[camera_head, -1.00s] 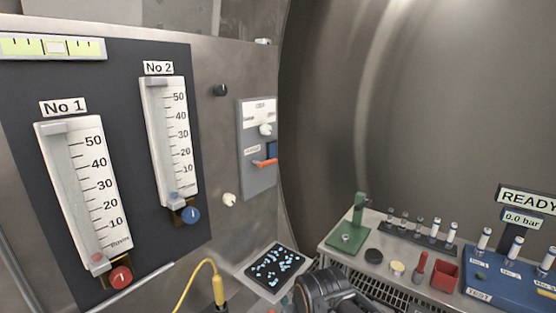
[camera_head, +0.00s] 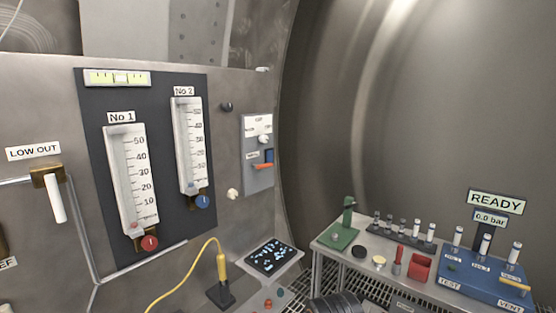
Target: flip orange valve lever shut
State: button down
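The orange lever (camera_head: 263,166) is on a grey panel (camera_head: 257,180) on the steel wall, right of the two flow gauges. The lettering beside the lever is too small to read. My gripper is not in view; only a dark ribbed part, probably of my arm, shows at the bottom edge. Nothing touches the lever.
Gauges No 1 (camera_head: 131,178) and No 2 (camera_head: 188,145) hang left. A white handle (camera_head: 54,198) is under LOW OUT. Below the panel is a speckled black tray (camera_head: 270,256); a yellow cable (camera_head: 187,266) loops beside it. A bench (camera_head: 325,244) with a green stand and tubes is right.

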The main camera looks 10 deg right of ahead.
aim_at(258, 166)
jog(key=z, duration=0.3)
jog(key=i, duration=1.15)
jog(key=u, duration=0.3)
